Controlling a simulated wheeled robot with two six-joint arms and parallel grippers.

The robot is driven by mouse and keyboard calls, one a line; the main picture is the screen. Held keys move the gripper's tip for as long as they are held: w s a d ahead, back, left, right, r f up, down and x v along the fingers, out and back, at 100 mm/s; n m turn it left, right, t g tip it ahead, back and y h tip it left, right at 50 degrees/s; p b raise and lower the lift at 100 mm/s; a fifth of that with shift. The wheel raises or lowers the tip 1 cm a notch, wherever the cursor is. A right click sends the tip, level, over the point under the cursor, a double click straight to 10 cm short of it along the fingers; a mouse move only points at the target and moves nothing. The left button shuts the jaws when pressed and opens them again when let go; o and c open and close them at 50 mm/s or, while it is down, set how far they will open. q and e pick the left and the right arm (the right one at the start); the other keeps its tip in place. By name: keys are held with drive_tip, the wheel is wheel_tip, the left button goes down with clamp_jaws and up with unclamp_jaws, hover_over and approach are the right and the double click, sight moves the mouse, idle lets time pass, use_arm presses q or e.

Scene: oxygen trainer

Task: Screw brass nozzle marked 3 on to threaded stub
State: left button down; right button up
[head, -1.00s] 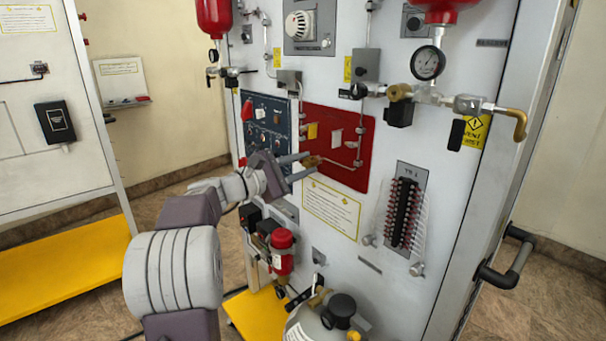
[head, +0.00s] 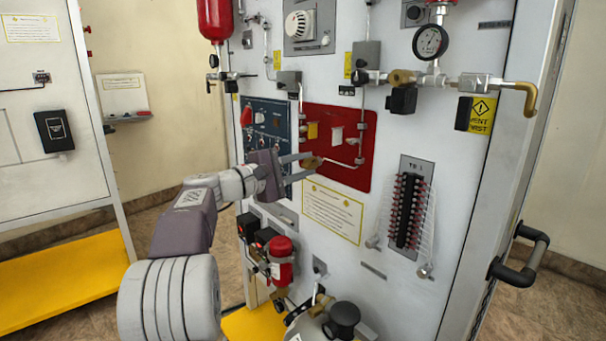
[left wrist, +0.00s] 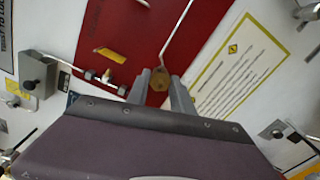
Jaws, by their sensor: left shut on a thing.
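My left gripper (head: 314,162) is shut on a small brass nozzle (head: 312,163) in front of the lower left part of the red panel. In the left wrist view the nozzle (left wrist: 160,80) sits between the two fingertips (left wrist: 160,86). A thin bent pipe (left wrist: 178,32) on the red panel runs down to the nozzle in that view; it also shows in the head view (head: 343,162). I cannot make out the threaded stub or a number on the nozzle, nor tell whether the nozzle touches the pipe's end. My right gripper is out of view.
The red panel (head: 350,120) is on a tall white board. A yellow-edged label (head: 333,210) lies just below the gripper. A blue control panel (head: 266,118) is at its left, a black terminal strip (head: 407,210) at lower right, and a red-topped unit (head: 281,262) below.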

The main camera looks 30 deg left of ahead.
use_arm(q)
drive_tip(key=shift+f+m+b, duration=0.25)
drive_tip(key=shift+m+b, duration=0.25)
drive_tip(key=shift+b, duration=0.2)
drive_tip(key=shift+r, duration=0.15)
drive_tip(key=c, duration=1.1)
unclamp_jaws()
